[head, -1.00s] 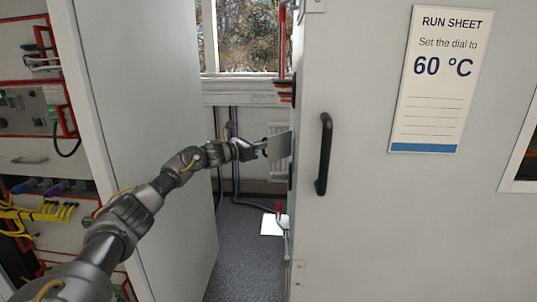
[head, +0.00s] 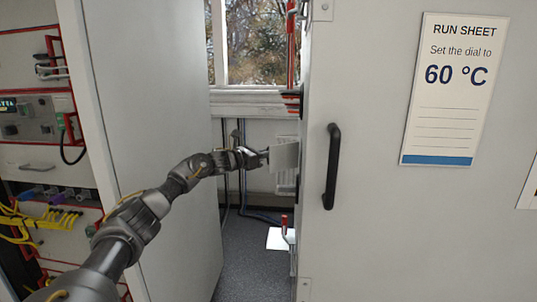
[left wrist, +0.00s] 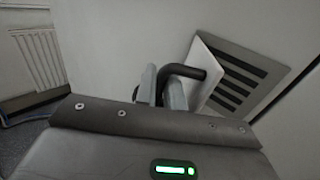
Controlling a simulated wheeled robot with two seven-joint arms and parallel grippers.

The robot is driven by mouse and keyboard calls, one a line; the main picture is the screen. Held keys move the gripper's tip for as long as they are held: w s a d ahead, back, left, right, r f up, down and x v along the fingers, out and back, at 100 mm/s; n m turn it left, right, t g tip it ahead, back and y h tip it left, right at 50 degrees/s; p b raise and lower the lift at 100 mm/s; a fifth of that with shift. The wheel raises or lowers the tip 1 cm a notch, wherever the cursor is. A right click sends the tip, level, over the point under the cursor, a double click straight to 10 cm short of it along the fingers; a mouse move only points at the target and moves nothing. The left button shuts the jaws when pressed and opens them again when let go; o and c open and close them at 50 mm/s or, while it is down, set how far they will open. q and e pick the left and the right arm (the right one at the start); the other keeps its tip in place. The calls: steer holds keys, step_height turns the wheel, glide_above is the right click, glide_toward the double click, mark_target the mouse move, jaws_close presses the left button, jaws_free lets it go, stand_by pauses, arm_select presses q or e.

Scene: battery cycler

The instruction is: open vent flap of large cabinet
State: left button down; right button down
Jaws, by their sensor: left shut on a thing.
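The vent flap (head: 284,156) is a pale plate standing out from the left side of the large cabinet (head: 410,220). In the left wrist view the flap (left wrist: 203,72) is swung away from a grey frame with dark vent slots (left wrist: 240,75). A black bent handle (left wrist: 190,70) sticks out from the flap. My left gripper (head: 261,156) is at the flap; in the left wrist view its fingers (left wrist: 160,88) are shut on this handle. The fingers hide part of the handle. My right gripper is in neither view.
A tall pale panel (head: 150,140) and a rack with yellow cables (head: 45,215) stand left of my arm. A radiator (left wrist: 38,60) and window (head: 255,40) are behind. The cabinet front has a black handle (head: 333,165) and run sheet (head: 450,95). A narrow floor gap (head: 245,265) lies between.

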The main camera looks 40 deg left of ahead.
arm_select(q)
steer(key=c, duration=1.6)
jaws_free()
steer(key=b+v, duration=0.4)
steer(key=v, duration=0.6)
steer(key=shift+s+a, duration=0.15)
steer(key=shift+s, duration=0.25)
